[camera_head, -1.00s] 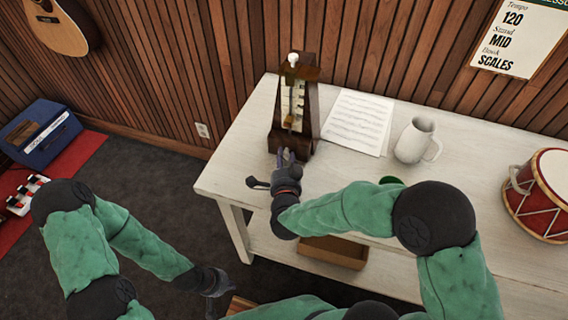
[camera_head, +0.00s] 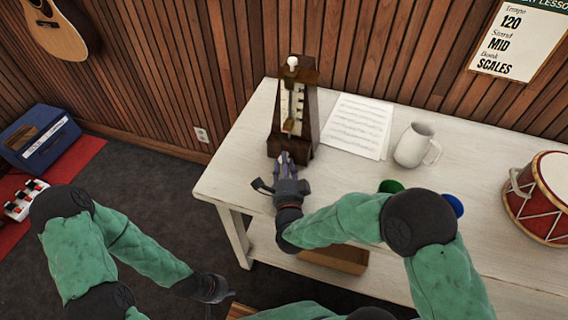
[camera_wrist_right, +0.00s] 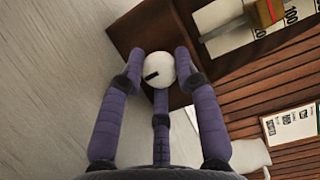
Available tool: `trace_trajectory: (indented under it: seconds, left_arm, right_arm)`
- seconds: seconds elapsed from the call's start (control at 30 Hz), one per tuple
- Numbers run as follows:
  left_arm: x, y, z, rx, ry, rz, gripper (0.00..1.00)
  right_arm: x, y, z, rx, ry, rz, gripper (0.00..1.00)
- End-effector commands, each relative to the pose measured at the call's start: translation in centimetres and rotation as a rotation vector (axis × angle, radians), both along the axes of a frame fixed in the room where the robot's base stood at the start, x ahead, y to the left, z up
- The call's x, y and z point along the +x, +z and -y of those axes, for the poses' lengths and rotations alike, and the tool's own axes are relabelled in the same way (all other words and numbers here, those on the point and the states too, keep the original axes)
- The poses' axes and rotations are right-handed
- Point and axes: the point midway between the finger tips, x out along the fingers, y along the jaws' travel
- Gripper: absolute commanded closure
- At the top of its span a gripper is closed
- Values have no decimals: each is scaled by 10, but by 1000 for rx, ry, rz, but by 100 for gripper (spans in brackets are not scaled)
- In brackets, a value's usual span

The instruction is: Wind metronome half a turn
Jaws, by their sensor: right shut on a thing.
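The metronome (camera_head: 293,108) is a dark wooden pyramid with a pale scale and a brass weight, standing upright near the back left of the white table. In the right wrist view, its wooden body (camera_wrist_right: 140,32) is at the top, with a round white winding knob (camera_wrist_right: 153,71) bearing a black mark. My right gripper (camera_head: 285,162) is at the metronome's lower front. Its purple fingers (camera_wrist_right: 157,68) are shut around the knob, which the head view hides. My left gripper (camera_head: 212,302) hangs low at the bottom, away from the table; its finger state is unclear.
Sheet music (camera_head: 357,126), a white mug (camera_head: 416,145) and a red drum (camera_head: 541,198) stand right of the metronome. Green (camera_head: 391,186) and blue (camera_head: 454,204) round things are partly behind my right arm. The table's left end (camera_head: 228,185) is clear.

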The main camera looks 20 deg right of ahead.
Motion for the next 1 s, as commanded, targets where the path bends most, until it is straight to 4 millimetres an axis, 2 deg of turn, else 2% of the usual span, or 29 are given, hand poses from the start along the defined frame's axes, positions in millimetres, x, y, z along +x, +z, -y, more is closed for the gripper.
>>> trace_trajectory:
  seconds: [0.03, 0.37, 0.4, 0.43, 0.47, 0.83, 1.0]
  left_arm:
    - [0, 0, 0, 0, 0, 0, 100]
    - [0, 0, 0, 0, 0, 0, 100]
    - [0, 0, 0, 0, 0, 0, 100]
    - [0, 0, 0, 0, 0, 0, 100]
    - [0, 0, 0, 0, 0, 0, 100]
    - [0, 0, 0, 0, 0, 0, 100]
    - [0, 0, 0, 0, 0, 0, 100]
  right_arm:
    - [1, 4, 5, 4, -15, 10, 100]
    - [1, 3, 5, 4, -16, 9, 100]
    - [1, 3, 5, 3, -16, 9, 56]
    - [1, 3, 5, 3, -15, 9, 48]
    - [1, 3, 5, 4, -14, 8, 45]
    - [-2, 1, 1, 2, -5, 2, 45]
    - [-22, 0, -4, 2, -2, 1, 45]
